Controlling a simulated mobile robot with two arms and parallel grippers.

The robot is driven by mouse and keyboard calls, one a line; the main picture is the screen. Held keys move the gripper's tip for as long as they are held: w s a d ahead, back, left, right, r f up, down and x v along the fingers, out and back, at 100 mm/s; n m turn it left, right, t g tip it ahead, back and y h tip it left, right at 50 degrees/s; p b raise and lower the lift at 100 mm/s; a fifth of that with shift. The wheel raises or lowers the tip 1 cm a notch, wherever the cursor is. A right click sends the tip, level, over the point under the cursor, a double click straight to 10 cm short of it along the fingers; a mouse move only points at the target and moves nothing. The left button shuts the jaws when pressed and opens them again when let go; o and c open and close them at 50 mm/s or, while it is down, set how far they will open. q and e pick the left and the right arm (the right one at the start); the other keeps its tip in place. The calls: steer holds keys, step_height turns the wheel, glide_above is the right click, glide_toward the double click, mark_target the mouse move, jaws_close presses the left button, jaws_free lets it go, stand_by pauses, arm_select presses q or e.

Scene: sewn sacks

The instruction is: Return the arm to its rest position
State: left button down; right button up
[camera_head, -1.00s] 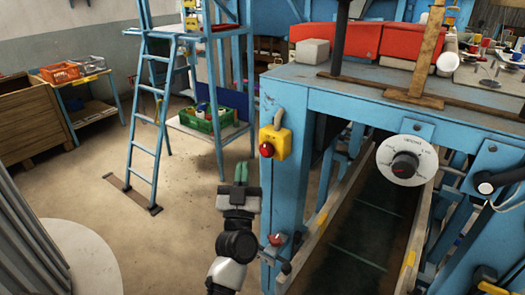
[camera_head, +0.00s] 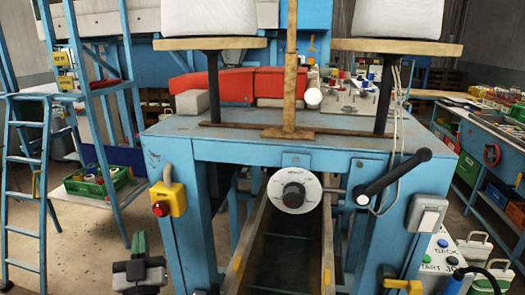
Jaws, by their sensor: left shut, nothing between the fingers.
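My left gripper (camera_head: 139,243) shows at the lower left in the head view, with green fingertips pointing up and close together. It is shut and empty. It stands in front of the floor, left of the blue machine frame (camera_head: 207,262) and below the yellow box with a red button (camera_head: 168,201); it appears apart from both. Most of my left arm is cut off by the bottom edge. My right gripper is not in view.
A dial (camera_head: 293,190) and a black-handled lever (camera_head: 395,172) are on the machine's front. White sacks (camera_head: 208,17) rest on boards above the blue table (camera_head: 235,145). A blue ladder (camera_head: 25,190) and a green crate (camera_head: 96,180) are at left. Benches (camera_head: 490,130) stand at right.

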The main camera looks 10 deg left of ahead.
arm_select(q)
steer(key=s+d+f+m+g+h, duration=0.4)
steer(key=d+f+g+h, duration=0.1)
steer(key=f+h, duration=0.15)
steer(key=s+d+f+m+g+h, duration=0.4)
steer(key=d+f+h, duration=0.15)
steer(key=f, duration=0.25)
steer(key=s+f+n+g+y, duration=0.1)
steer(key=s+f+g, duration=0.35)
steer(key=s, duration=0.45)
steer(key=s+f+n+g+y, duration=0.1)
steer(key=s+f+g, duration=0.2)
steer(key=s+g, duration=0.4)
step_height(320, 180, down, 31)
steer(key=s+b, duration=0.3)
steer(key=b, duration=0.1)
steer(key=s+a+f+g+b, duration=0.1)
steer(key=s+a+f+b, duration=0.1)
steer(key=s+f, duration=1.3)
step_height(320, 180, down, 3)
steer(key=shift+s+a+f+m+y+b, duration=0.2)
steer(key=shift+s+a+m+y+b, duration=0.15)
steer(key=shift+s+a+y, duration=0.1)
